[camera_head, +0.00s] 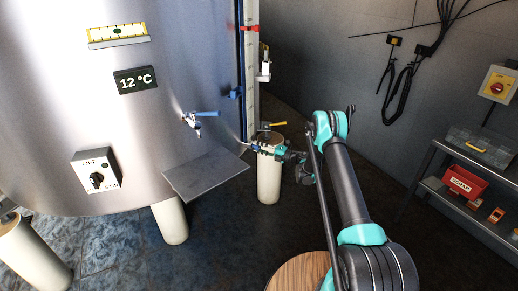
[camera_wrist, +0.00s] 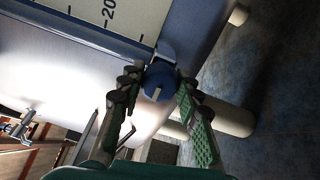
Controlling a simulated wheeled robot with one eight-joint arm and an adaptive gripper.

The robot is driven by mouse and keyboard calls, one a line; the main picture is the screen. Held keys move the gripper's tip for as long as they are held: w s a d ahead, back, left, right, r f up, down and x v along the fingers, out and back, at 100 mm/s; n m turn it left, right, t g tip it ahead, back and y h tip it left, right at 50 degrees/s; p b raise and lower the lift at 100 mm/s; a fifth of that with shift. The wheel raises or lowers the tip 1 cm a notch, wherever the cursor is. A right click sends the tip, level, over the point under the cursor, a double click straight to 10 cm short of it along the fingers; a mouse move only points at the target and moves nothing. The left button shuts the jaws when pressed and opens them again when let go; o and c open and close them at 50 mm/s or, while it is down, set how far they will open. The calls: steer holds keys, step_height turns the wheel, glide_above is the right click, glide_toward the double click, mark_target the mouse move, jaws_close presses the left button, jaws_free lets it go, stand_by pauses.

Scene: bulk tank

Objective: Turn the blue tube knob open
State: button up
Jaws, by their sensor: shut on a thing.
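The blue tube knob (camera_wrist: 159,77) is round with a short white mark on its face. In the wrist view it sits between the two fingertips of my gripper (camera_wrist: 159,88), at the lower end of the pale scale strip (camera_wrist: 120,14). My gripper is shut on the knob, with a finger on each side. In the head view my gripper (camera_head: 260,149) is at the foot of the upright level tube (camera_head: 251,75) beside the steel tank (camera_head: 170,60). The fingers mostly hide the knob there.
A blue-handled tap (camera_head: 198,118) sticks out from the tank front above a grey metal plate (camera_head: 205,173). A yellow-handled valve (camera_head: 270,125) is close behind my gripper. A pale tank leg (camera_head: 269,182) stands below it. A shelf with a red box (camera_head: 464,183) is at right.

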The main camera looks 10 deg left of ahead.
steer(key=o, duration=1.2)
steer(key=shift+c, duration=0.2)
steer(key=v, duration=1.2)
steer(key=shift+d, duration=0.1)
